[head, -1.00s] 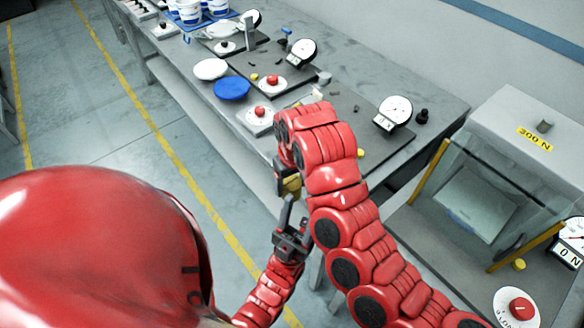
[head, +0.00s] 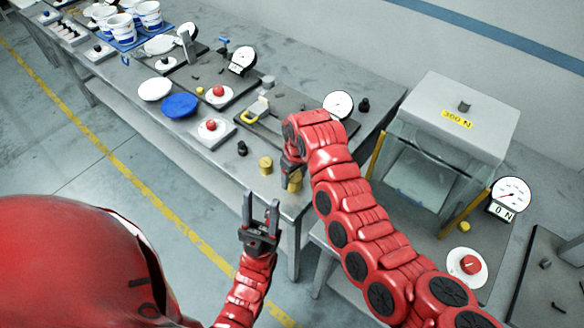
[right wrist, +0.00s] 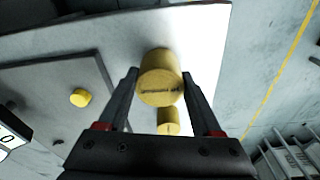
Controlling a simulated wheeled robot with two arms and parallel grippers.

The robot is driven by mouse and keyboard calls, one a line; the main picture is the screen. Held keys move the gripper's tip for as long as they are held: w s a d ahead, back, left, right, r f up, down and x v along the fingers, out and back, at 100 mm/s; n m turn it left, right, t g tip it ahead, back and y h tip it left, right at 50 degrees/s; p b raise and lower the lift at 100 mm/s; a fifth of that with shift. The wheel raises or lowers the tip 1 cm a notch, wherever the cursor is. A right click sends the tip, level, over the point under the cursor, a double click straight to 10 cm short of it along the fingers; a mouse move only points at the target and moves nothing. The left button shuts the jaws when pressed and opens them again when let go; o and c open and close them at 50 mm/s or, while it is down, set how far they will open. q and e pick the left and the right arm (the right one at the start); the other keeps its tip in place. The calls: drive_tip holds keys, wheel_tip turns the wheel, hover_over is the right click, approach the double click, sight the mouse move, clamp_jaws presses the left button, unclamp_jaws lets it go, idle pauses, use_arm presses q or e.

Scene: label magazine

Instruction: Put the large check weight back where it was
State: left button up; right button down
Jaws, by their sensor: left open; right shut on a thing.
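My right gripper (right wrist: 160,85) is shut on a yellow-brass cylindrical weight (right wrist: 160,70); dark lettering on it is unreadable. In the head view this weight (head: 295,181) shows at the front right corner of the bench, partly hidden by the gripper. I cannot tell whether it touches the bench. A second brass weight (head: 265,166) stands on the bench just left of it. It also shows between the fingers in the right wrist view (right wrist: 168,122), apart from the held weight. My left gripper (head: 262,218) is open and empty, pointing up in front of the bench edge.
A small black knobbed weight (head: 242,148) stands left of the brass one. A white unit with a red knob (head: 211,128), a blue dish (head: 180,105) and gauges lie further left. A glass-fronted cabinet marked 300 N (head: 450,125) stands right.

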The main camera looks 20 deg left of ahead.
drive_tip(key=shift+w+f, duration=0.1)
drive_tip(key=shift+f, duration=0.1)
drive_tip(key=c, duration=0.5)
unclamp_jaws()
drive_tip(key=shift+f, duration=0.15)
drive_tip(key=o, duration=0.4)
drive_tip(key=shift+o, duration=0.2)
